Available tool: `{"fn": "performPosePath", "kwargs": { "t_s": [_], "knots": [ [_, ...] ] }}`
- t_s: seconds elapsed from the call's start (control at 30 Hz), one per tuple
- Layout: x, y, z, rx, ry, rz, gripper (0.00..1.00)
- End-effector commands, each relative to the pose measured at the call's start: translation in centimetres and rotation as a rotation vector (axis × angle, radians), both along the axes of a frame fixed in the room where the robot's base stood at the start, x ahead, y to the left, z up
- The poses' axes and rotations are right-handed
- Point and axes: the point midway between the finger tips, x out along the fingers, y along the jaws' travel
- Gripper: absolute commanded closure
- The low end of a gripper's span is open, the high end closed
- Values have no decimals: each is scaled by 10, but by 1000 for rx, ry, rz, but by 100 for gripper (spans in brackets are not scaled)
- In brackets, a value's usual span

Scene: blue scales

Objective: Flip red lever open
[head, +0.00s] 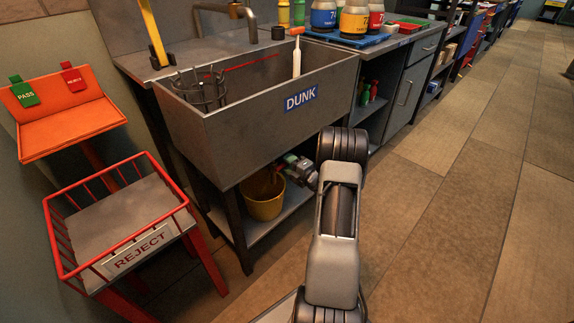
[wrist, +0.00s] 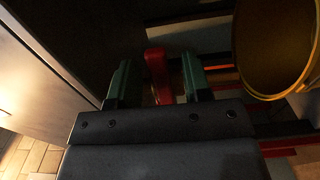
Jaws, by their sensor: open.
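A red lever (wrist: 155,62) stands upright in the wrist view, between the two green fingers of my gripper (wrist: 157,82). The fingers are apart, one on each side of it, with dark gaps showing, and I see no grip on it. In the head view my gripper (head: 284,166) reaches under the front of the sink marked DUNK (head: 268,108), just above and right of a yellow bucket (head: 264,197). I cannot make out the lever in the head view. The space behind it is dark in the wrist view.
The yellow bucket's round opening (wrist: 274,45) is close on the right in the wrist view. A pale panel (wrist: 45,70) stands on the left. In the head view a red-railed REJECT stand (head: 145,249) is at the left, and the floor (head: 470,215) at the right is clear.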

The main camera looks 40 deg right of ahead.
Motion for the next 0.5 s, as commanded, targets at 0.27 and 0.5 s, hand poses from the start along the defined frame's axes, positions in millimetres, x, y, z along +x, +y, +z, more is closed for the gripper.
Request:
{"fn": "performPosePath", "kwargs": {
  "t_s": [0.27, 0.5],
  "knots": [
    [11, 2, 0, 0, 0, 0, 55],
    [11, 2, 0, 1, 0, 0, 56]
  ]
}}
